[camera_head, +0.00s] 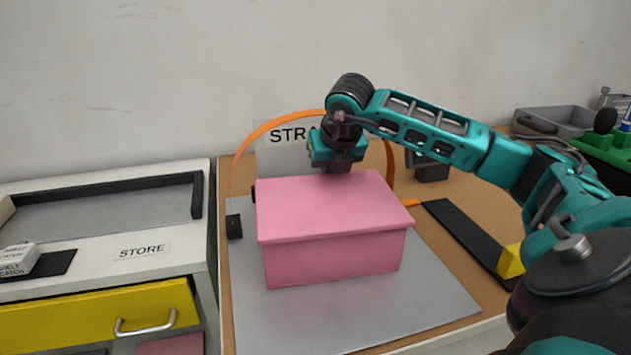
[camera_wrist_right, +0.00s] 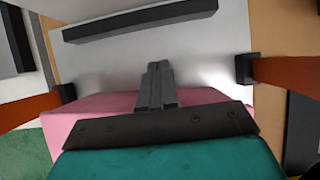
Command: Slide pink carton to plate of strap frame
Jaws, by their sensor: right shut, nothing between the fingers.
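The pink carton (camera_head: 330,240) is a closed box with an overhanging lid. It stands upright on the grey plate (camera_head: 300,325) of the strap frame. The orange strap (camera_head: 262,133) arches behind it, and it also shows in the right wrist view (camera_wrist_right: 285,72). My right gripper (camera_head: 340,166) points down at the carton's far edge, inside the arch. Its fingertips are hidden in the head view. In the right wrist view its fingers (camera_wrist_right: 157,72) are together and empty, beside the carton (camera_wrist_right: 75,112); I cannot tell whether they touch it. My left gripper is not in view.
A STORE cabinet (camera_head: 140,251) with a yellow drawer (camera_head: 90,315) stands at left. A label plate (camera_head: 280,155) stands behind the carton. A black bar (camera_head: 470,240) with a yellow block (camera_head: 510,262) lies at right. A grey tray (camera_head: 550,120) stands back right. The plate's front is clear.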

